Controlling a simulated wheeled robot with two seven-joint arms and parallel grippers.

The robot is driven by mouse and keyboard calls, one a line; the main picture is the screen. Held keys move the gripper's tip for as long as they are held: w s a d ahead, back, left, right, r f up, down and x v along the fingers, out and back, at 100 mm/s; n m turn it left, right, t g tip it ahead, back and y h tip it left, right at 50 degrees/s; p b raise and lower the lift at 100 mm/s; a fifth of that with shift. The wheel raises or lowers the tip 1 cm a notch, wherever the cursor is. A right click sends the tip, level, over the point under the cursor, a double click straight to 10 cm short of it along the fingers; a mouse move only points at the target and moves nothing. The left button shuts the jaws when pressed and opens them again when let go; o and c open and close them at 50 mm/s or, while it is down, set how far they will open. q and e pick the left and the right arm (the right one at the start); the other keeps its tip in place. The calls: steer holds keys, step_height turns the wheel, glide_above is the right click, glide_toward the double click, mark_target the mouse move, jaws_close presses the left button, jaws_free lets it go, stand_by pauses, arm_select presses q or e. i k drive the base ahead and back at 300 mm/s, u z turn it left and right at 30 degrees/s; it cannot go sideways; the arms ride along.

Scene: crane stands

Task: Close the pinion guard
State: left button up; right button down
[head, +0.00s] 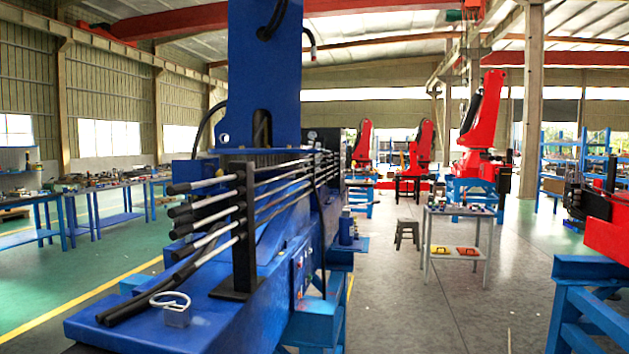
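I cannot pick out a pinion guard for certain in the head view. A large blue crane stand (265,75) fills the left middle, with a tall blue column and a long bed. A black upright bracket (243,230) on its near end carries several long levers (205,240) with black grips. A small metal padlock-like piece (174,310) with an open-looking loop lies on the near blue deck. Neither of my grippers shows in this view.
A red crane on a blue frame (585,290) stands close at the right. A small grey table (457,212) and a stool (407,234) stand ahead. Blue workbenches (120,200) line the left. The grey floor (410,310) between the two stands is clear.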

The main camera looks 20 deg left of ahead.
mark_target(183, 170)
steer(key=z, duration=0.7)
steer(key=i, duration=3.15)
steer(key=u, duration=3.05)
